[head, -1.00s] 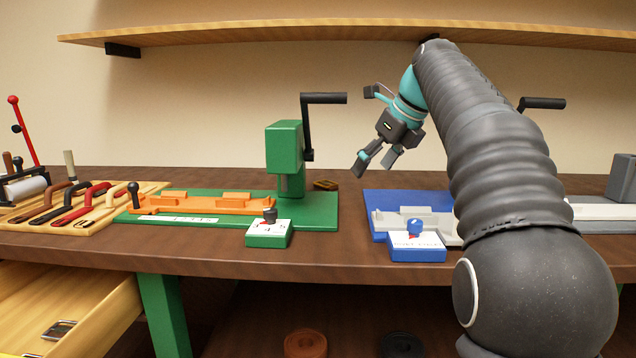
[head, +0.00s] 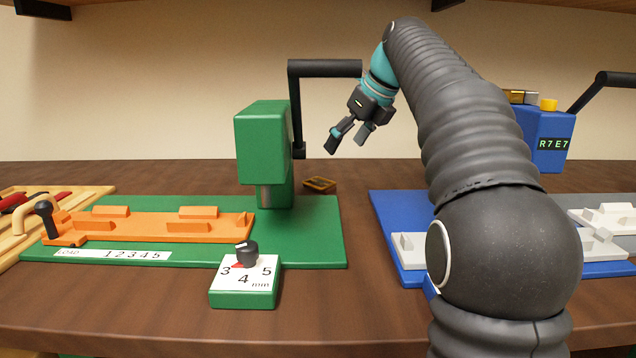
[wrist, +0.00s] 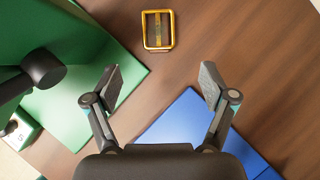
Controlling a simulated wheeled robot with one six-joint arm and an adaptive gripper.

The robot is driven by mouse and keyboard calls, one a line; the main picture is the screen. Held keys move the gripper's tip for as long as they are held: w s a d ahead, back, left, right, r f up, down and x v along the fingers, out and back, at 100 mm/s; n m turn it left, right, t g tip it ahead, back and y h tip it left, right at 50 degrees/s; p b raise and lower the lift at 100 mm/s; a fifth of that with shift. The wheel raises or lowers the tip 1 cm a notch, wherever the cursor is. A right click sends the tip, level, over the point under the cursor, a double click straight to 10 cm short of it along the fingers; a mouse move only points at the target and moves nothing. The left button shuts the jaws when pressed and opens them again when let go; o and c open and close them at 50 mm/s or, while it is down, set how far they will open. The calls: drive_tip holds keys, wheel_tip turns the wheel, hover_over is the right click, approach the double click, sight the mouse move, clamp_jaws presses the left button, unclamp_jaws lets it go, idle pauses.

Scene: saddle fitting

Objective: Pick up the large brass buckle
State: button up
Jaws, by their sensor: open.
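A brass buckle (head: 320,184), a rectangular golden frame, lies on the brown bench behind the right rear corner of the green base. The wrist view shows the buckle (wrist: 158,14) near the top, ahead of my fingertips and roughly centred between them, with a bar across its middle. My gripper (head: 348,142) hangs above the bench, pointing down and left, a little above and right of the buckle in the head view. In the wrist view my gripper (wrist: 160,82) has its two fingers wide apart with nothing between them.
A green press (head: 263,145) with a black crank stands left of the buckle. A blue base (head: 388,210) lies to the right, and a blue machine (head: 546,130) stands behind my arm. A dial box (head: 243,287) sits in front. Bare bench surrounds the buckle's right side.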

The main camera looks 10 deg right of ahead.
sight(321, 182)
drive_tip(key=x, duration=1.1)
drive_tip(key=shift+w+a+f, duration=0.15)
drive_tip(key=shift+a+f, duration=0.1)
drive_tip(key=c, duration=1.4)
drive_tip(key=shift+o, duration=0.2)
drive_tip(key=shift+r, duration=0.1)
drive_tip(key=shift+r, duration=0.55)
drive_tip(key=r, duration=0.2)
drive_tip(key=d+r, duration=0.1)
drive_tip(key=shift+s+r, duration=0.25)
drive_tip(key=shift+s, duration=0.05)
drive_tip(key=s+d+r, duration=0.6)
drive_tip(key=s+d, duration=0.1)
drive_tip(key=d, duration=0.1)
